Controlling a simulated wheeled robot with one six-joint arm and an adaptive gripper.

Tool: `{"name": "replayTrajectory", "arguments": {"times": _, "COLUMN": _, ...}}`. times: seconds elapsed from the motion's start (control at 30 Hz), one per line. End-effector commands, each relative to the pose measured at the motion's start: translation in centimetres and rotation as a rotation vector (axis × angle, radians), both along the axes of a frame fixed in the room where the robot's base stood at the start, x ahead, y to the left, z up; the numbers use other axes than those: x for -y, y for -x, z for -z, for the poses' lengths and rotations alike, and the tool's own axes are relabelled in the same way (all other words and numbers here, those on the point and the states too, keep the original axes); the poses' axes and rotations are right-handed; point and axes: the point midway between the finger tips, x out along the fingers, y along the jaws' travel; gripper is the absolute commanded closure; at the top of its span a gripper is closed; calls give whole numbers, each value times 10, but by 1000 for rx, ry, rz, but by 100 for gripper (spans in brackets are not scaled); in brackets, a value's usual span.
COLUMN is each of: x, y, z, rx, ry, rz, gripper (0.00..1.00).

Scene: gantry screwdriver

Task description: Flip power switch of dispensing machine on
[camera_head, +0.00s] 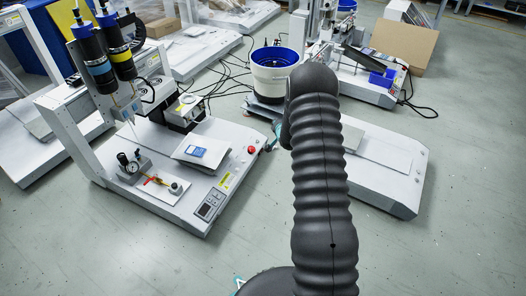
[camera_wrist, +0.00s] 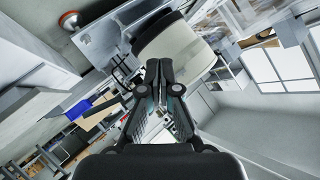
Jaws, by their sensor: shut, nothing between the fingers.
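I cannot make out which part is the power switch. My gripper (camera_wrist: 165,68) shows in the wrist view, its fingers shut and empty. In the head view my arm hides it. A red button (camera_wrist: 69,20) also shows at the upper left of the wrist view.
A white bowl with a blue rim (camera_head: 275,70) stands behind my arm; a pale round body (camera_wrist: 168,42) lies beyond my fingertips in the wrist view. Another machine base (camera_head: 385,165) is at the right. Black cables (camera_head: 228,85) cross the floor. The front floor is clear.

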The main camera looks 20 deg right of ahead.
Motion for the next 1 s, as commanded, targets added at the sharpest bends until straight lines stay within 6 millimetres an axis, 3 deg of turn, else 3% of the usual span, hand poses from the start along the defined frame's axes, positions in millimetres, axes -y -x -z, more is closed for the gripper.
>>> {"name": "replayTrajectory", "arguments": {"times": 0.03, "x": 7, "y": 1, "z": 27, "rx": 15, "ry": -24, "rz": 10, "gripper": 100}}
{"name": "replayTrajectory", "arguments": {"times": 0.2, "x": 21, "y": 10, "z": 99, "rx": 96, "ry": -110, "rz": 39, "gripper": 100}}
{"name": "replayTrajectory", "arguments": {"times": 0.43, "x": 30, "y": 31, "z": 168, "rx": 188, "ry": -204, "rz": 63, "gripper": 100}}
{"name": "replayTrajectory", "arguments": {"times": 0.63, "x": 31, "y": 45, "z": 197, "rx": 230, "ry": -247, "rz": 72, "gripper": 100}}
{"name": "replayTrajectory", "arguments": {"times": 1.0, "x": 31, "y": 49, "z": 205, "rx": 242, "ry": -260, "rz": 75, "gripper": 100}}
